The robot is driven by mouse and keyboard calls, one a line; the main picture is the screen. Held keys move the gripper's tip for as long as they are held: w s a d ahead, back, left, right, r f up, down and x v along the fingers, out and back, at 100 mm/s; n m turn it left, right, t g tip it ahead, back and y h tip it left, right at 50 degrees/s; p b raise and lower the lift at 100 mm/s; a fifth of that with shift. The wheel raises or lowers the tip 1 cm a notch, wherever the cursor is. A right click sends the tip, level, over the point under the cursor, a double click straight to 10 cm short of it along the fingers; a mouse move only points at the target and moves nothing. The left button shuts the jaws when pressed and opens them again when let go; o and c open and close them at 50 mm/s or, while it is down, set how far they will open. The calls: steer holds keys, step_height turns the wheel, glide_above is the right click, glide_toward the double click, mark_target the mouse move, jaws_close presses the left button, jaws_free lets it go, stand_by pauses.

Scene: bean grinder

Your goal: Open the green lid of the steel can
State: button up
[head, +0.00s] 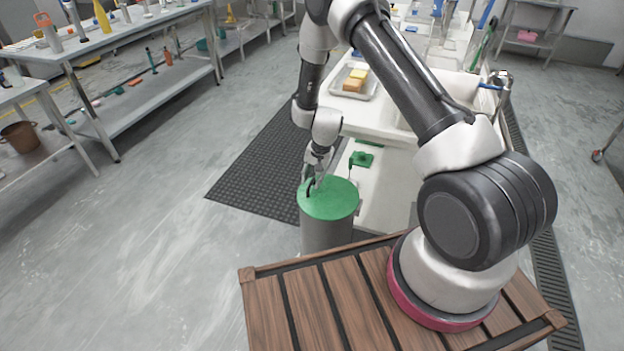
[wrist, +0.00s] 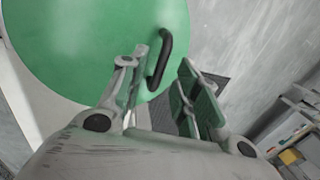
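The steel can (head: 326,236) stands upright on the floor in front of my wooden-slatted base. Its round green lid (head: 334,202) lies flat on top and appears closed. The lid fills the upper left of the wrist view (wrist: 75,45). A black bar handle (wrist: 163,58) sits near the lid's edge. My gripper (wrist: 164,62) is open, with one finger on each side of the handle in that picture. I cannot tell whether a finger touches it. In the head view my gripper (head: 314,172) is at the lid's far left edge, partly hiding the handle.
A white counter (head: 385,195) with a tray (head: 352,84) of yellow and brown blocks stands close behind and right of the can. A green item (head: 362,159) lies beside it. A black floor mat (head: 262,160) lies left. Metal shelves (head: 150,85) stand farther left, with open floor between.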

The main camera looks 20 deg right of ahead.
steer(key=shift+f, duration=0.5)
jaws_close()
steer(key=shift+r, duration=0.1)
